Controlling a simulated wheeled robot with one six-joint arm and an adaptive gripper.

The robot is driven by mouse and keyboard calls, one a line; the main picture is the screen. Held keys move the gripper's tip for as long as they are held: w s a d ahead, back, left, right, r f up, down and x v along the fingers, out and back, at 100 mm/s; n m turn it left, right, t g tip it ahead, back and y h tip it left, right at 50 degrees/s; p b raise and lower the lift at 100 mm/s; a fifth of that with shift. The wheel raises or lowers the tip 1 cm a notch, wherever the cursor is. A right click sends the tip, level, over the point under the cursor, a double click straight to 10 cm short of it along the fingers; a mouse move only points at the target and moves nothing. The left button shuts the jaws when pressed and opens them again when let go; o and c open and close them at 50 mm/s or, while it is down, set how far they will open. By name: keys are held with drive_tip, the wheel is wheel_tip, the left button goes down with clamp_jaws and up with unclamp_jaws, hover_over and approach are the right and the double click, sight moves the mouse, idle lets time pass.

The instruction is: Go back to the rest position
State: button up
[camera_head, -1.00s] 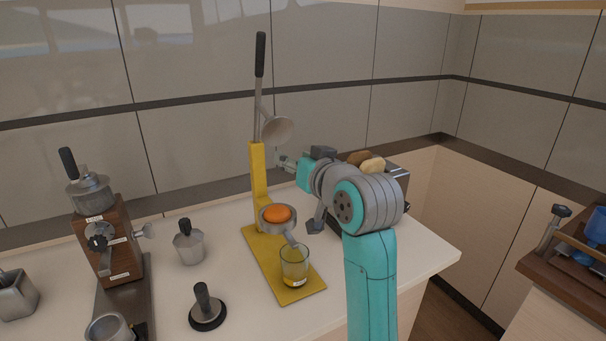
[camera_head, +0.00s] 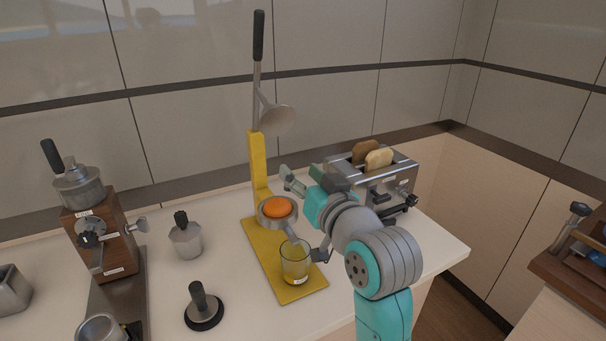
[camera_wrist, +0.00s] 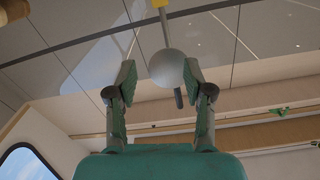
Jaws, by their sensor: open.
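My gripper (camera_head: 306,218) is open and empty beside the yellow citrus press (camera_head: 257,165), to the right of its post and above the counter. In the wrist view its two fingers (camera_wrist: 159,88) stand apart, with the grey press cone (camera_wrist: 169,68) seen beyond them. In the head view the press lever (camera_head: 258,45) points up and the cone (camera_head: 277,119) hangs raised on it. An orange half (camera_head: 277,207) sits in the press cup. A glass (camera_head: 295,262) with some yellow liquid stands on the yellow base below.
A toaster (camera_head: 393,180) with two bread slices stands right behind my arm. A moka pot (camera_head: 186,238), a tamper (camera_head: 203,307) and a wooden grinder (camera_head: 98,232) are on the left. The counter's right edge (camera_head: 462,254) drops to the floor.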

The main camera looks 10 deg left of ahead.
drive_tip(key=s+d+f+m+h, duration=0.1)
drive_tip(key=s+d+f+h, duration=0.2)
drive_tip(key=f, duration=0.6)
drive_tip(key=s+d+f+m, duration=0.1)
drive_tip(key=s+d+f, duration=0.1)
drive_tip(key=d+f, duration=0.6)
drive_tip(key=s+d+f+m+t+h, duration=0.1)
drive_tip(key=s+d+f+m+h, duration=0.3)
drive_tip(key=s+f, duration=0.85)
drive_tip(key=s+d+f+n+h, duration=0.1)
drive_tip(key=s+d+f, duration=0.25)
drive_tip(key=s, duration=0.35)
drive_tip(key=s+d+f+n, duration=0.1)
drive_tip(key=s+d+f, duration=0.25)
drive_tip(key=s, duration=0.25)
drive_tip(key=s+d+r+g+h, duration=0.1)
drive_tip(key=s+d+r, duration=0.1)
drive_tip(key=s, duration=1.5)
drive_tip(key=shift+s+d+r+h, duration=0.15)
drive_tip(key=shift+s+d+h, duration=0.2)
drive_tip(key=shift+d, duration=0.25)
